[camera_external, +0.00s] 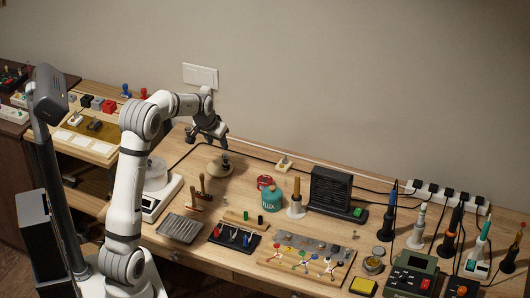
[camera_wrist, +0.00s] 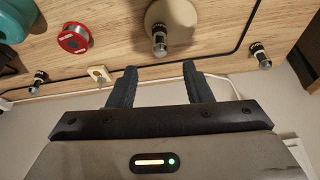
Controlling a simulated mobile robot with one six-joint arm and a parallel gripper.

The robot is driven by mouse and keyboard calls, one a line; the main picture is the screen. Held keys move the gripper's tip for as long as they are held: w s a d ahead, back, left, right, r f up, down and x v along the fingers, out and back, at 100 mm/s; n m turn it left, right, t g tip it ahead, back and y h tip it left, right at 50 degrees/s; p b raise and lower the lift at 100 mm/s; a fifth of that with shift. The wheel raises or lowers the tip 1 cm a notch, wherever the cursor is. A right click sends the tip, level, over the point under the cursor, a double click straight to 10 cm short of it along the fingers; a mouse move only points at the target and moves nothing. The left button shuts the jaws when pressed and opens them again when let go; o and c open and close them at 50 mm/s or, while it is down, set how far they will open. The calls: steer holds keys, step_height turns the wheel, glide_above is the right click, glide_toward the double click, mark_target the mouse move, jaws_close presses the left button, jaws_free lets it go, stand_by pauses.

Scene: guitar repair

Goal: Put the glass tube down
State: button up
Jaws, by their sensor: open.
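My gripper (camera_external: 211,138) is above the back of the workbench, close to the wall. In the wrist view its two dark fingers (camera_wrist: 159,70) are spread apart with nothing between them. A small tube-like piece with a shiny end and dark body (camera_wrist: 159,40) stands on a round beige base (camera_wrist: 182,14), just beyond the fingertips and apart from them. The base also shows in the external view (camera_external: 217,170), below my gripper. Two similar small pieces show in the wrist view, one at the left (camera_wrist: 38,80) and one at the right (camera_wrist: 260,54). I cannot tell which is the glass tube.
A red-rimmed spool (camera_external: 264,182), a teal flux bottle (camera_external: 274,202) and a black fan-like box (camera_external: 337,190) stand to the right. A black cable (camera_wrist: 222,58) runs along the back; the wall is close behind.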

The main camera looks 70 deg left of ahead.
steer(key=s+d+r+m+h, duration=0.1)
steer(key=d+r+m, duration=0.15)
steer(key=d, duration=1.15)
steer(key=s+d+r+m+h, duration=0.15)
steer(key=d+r, duration=0.25)
steer(key=d, duration=1)
steer(key=s+d+f+m+g, duration=0.1)
steer(key=s+d+m, duration=0.2)
steer(key=s+d, duration=1.2)
steer(key=shift+s+d+f, duration=0.35)
steer(key=shift+d, duration=0.05)
steer(key=shift+o, duration=0.4)
steer(key=w+p+v, duration=0.1)
steer(key=p+v, duration=0.4)
steer(key=shift+r, duration=0.55)
steer(key=shift+s+f, duration=0.1)
steer(key=shift+f, duration=0.1)
